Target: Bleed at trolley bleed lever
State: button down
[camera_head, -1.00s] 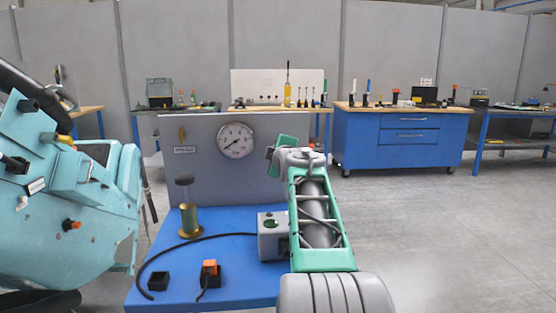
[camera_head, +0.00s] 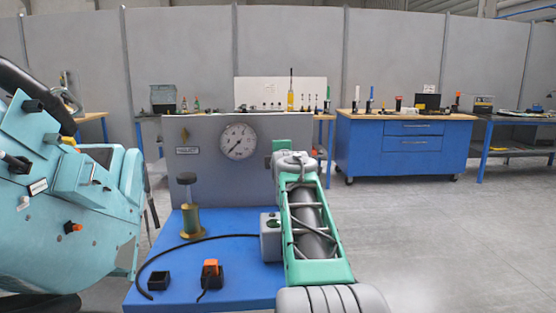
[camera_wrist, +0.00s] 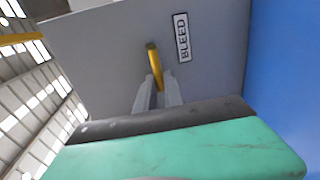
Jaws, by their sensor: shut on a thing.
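The brass-yellow bleed lever (camera_wrist: 153,56) shows in the wrist view on a grey panel, beside a label reading BLEED (camera_wrist: 183,37). My gripper (camera_wrist: 158,92) is shut on the lever, with one grey finger on each side of its lower part. In the head view my arm hides the lever and the fingers. The trolley has a blue top (camera_head: 225,262) and an upright grey panel (camera_head: 215,180). A round white pressure gauge (camera_head: 239,141) sits on the panel, its needle pointing to the lower left.
A brass cylinder with a black knob (camera_head: 191,215), a black hose and an orange-black switch (camera_head: 210,272) are on the trolley. A turquoise machine (camera_head: 65,205) stands close on the left. Open floor lies right.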

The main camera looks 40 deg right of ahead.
jog(key=c, duration=1.5)
grip_release()
jog(key=shift+o, duration=0.2)
jog(key=v, duration=0.7)
jog(key=shift+s+a, duration=0.15)
jog(key=shift+s, duration=0.2)
jog(key=shift+r, duration=0.15)
